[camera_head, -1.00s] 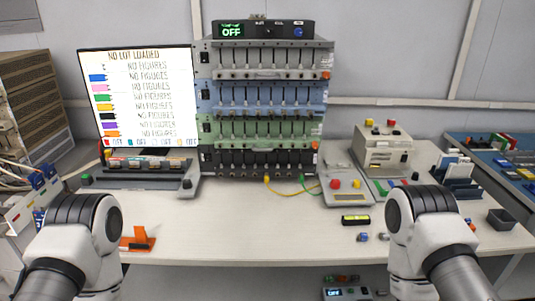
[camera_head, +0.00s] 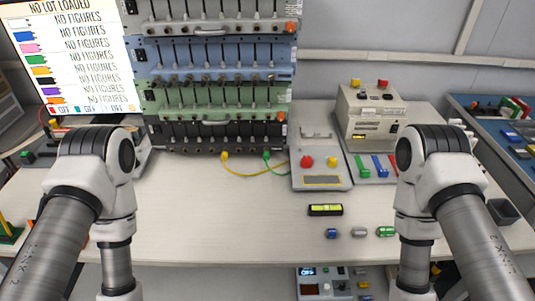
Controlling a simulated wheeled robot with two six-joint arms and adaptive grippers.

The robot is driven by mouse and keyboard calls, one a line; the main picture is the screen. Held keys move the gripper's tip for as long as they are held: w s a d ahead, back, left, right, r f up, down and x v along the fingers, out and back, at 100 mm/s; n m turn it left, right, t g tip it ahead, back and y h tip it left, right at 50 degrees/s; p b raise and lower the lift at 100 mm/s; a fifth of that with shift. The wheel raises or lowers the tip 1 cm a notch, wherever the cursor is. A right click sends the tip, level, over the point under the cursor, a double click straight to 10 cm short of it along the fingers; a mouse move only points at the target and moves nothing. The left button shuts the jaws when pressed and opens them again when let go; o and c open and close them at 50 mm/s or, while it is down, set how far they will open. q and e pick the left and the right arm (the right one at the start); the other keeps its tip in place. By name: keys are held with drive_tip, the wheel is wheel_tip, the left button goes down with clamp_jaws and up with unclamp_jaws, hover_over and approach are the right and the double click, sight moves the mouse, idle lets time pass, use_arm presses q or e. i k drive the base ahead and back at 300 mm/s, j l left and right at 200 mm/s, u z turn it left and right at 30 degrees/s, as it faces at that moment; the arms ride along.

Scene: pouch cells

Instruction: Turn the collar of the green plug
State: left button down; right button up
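The green plug (camera_head: 266,155) sits at the lower edge of the black bottom row of the rack, with a thin green cable running from it toward the grey button box. Its collar is too small to make out. A yellow plug (camera_head: 224,156) with a yellow cable is to its left on the same row. Both of my arms reach down at the sides of the picture. My left and right grippers are below the frame and out of sight, well apart from the plug.
The grey button box (camera_head: 321,182) with red and yellow buttons stands right of the plugs. A yellow-faced black device (camera_head: 325,210) and small blue, grey and green (camera_head: 386,232) cylinders lie on the table (camera_head: 230,220). The table in front of the plugs is clear.

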sight(266, 152)
drive_tip(key=k+j+u, duration=0.2)
drive_tip(key=k+j, duration=0.15)
drive_tip(key=j, duration=0.3)
drive_tip(key=k+j+u, duration=0.15)
drive_tip(key=j, duration=0.15)
drive_tip(key=k+j+u, duration=0.1)
drive_tip(key=j, duration=0.25)
